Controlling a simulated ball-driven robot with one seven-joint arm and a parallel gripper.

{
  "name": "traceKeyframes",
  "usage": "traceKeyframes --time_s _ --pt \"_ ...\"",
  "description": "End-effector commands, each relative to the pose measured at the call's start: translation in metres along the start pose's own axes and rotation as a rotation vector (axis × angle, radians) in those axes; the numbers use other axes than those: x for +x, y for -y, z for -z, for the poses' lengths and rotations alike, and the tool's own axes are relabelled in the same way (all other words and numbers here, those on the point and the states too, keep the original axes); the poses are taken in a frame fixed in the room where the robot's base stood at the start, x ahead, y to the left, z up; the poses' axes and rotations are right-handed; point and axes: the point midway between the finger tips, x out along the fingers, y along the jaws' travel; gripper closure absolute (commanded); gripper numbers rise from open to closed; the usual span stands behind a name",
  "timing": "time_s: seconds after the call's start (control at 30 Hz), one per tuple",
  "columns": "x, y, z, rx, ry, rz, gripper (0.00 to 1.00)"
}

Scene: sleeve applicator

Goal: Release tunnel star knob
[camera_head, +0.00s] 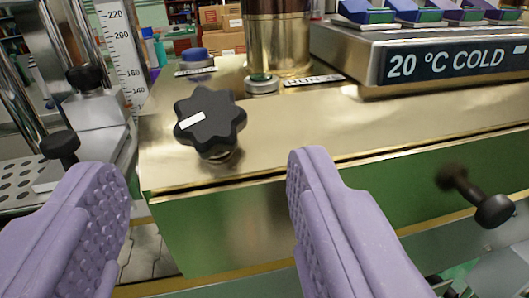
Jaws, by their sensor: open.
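The black star knob (210,122) with a white mark stands on a short stem on the brass-coloured machine top, near its front left corner. My gripper (208,180) has two purple textured fingers spread wide apart. The left finger is at lower left and the right finger at lower centre. The knob lies beyond the fingertips, between them in the picture, and nothing is seen between the fingers but the machine's edge and green front. I cannot tell the exact distance to the knob.
A black knob on a rod (480,198) sticks out of the green front at right. A vertical ruler (124,60) and another black knob (60,147) are at left. A brass cylinder (278,40), a blue button (196,56) and a "20 °C COLD" box (455,62) stand behind.

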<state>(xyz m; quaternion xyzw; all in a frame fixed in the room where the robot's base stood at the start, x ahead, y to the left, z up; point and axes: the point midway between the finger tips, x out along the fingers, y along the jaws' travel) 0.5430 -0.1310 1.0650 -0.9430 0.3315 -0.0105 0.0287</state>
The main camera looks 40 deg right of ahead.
Motion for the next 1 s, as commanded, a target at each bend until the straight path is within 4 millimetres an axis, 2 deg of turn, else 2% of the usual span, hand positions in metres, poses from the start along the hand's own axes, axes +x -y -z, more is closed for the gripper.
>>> traceKeyframes --time_s 0.1,0.3,0.6,0.63,0.87,1.0 --pt "0.022 -0.001 -0.001 0.002 -0.001 -0.002 0.4" --pt "0.048 0.0 -0.001 0.002 0.001 0.0 0.4" --pt "0.053 0.001 0.001 0.001 0.0 0.002 0.4" --pt "0.053 0.001 0.001 0.001 0.0 0.002 0.42" --pt "0.053 0.001 0.001 0.001 0.0 0.002 0.95" --pt "0.052 0.0 0.0 -0.001 0.0 0.005 0.96"
